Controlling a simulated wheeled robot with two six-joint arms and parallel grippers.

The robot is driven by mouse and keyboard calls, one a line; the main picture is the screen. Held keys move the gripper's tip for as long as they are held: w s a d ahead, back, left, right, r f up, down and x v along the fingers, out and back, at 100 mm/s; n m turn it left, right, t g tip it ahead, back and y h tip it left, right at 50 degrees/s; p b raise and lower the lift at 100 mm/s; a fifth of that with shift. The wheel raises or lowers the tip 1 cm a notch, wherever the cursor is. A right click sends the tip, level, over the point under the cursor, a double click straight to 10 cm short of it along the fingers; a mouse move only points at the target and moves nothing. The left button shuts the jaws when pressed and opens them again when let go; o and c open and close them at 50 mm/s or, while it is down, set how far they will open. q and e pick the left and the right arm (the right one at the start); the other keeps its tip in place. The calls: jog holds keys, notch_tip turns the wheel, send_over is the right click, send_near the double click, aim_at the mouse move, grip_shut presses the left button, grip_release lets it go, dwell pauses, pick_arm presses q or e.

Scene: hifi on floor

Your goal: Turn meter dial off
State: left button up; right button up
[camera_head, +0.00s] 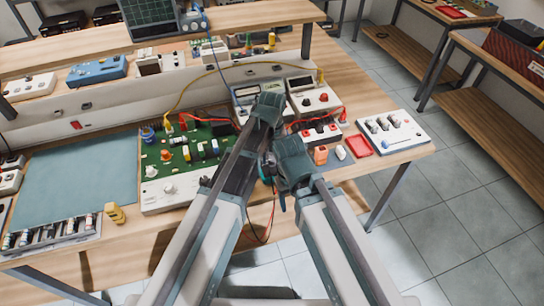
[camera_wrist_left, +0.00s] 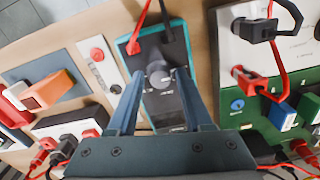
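The meter shows in the left wrist view (camera_wrist_left: 165,100) as a dark-faced unit with a teal edge and a round grey dial (camera_wrist_left: 158,74). Red and black leads run from its far end. My left gripper (camera_wrist_left: 159,72) is open, with one finger on each side of the dial. I cannot tell whether either finger touches it. In the head view only a teal sliver of the meter (camera_head: 267,168) shows between my arms. My right arm's end (camera_head: 294,162) is close beside the left one. Its fingertips are not clear.
A green circuit board (camera_head: 185,150) with knobs and wires lies left of my grippers. A white switch box (camera_head: 392,132) and a red tray (camera_head: 359,146) stand to the right. Loose leads hang by the table's front edge. The teal mat (camera_head: 75,180) is clear.

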aim_at(272, 159)
pick_arm(q)
jog(key=shift+o, duration=0.5)
jog(key=shift+r, duration=0.1)
notch_tip(272, 159, up, 14)
jog(key=p, duration=1.3)
jog(key=shift+f+p, duration=0.2)
jog(key=shift+p, duration=0.2)
jog(key=s+a+m, duration=0.2)
jog(key=s+a, duration=0.9)
jog(key=a, duration=0.6)
jog(key=s+d+f+m+b, duration=0.1)
jog(key=s+d, duration=0.2)
jog(key=d, duration=0.2)
jog(key=s+d+f+m+y+b, duration=0.1)
jog(key=s+d+f+m+b, duration=0.1)
jog(key=d, duration=0.4)
jog(key=shift+s+d, duration=0.15)
jog(key=shift+s, duration=0.3)
